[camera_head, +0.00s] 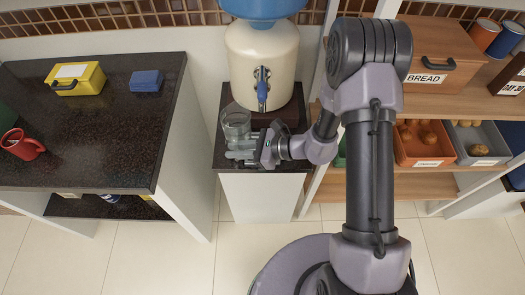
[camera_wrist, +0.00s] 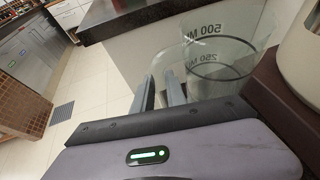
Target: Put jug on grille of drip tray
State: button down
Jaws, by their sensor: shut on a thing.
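A clear glass jug (camera_head: 236,124) is on the left side of the small stand, just left of the water dispenser (camera_head: 262,62). The jug also shows in the wrist view (camera_wrist: 215,65), with 500 ML and 250 ML marks, and looks upright. My gripper (camera_head: 243,153) is at the jug's near side, shut on the jug; the exact grip point is hard to see through the glass. The dispenser's dark brown base (camera_head: 291,114) is right of the jug. I cannot make out the drip tray's grille. Whether the jug touches the stand top is unclear.
The small stand (camera_head: 285,187) has a narrow dark top. A dark counter (camera_head: 110,120) to the left holds a yellow box (camera_head: 76,78), a blue block (camera_head: 146,81) and a red mug (camera_head: 22,144). Shelves with a bread box (camera_head: 435,52) and bins (camera_head: 422,145) stand right.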

jog(key=d+f+b, duration=0.1)
jog(key=d+b, duration=0.1)
jog(key=d, duration=0.5)
jog(key=shift+d+f, duration=0.4)
jog(key=c, duration=1.3)
grip_release()
jog(key=shift+s, duration=0.1)
jog(key=shift+c, duration=0.2)
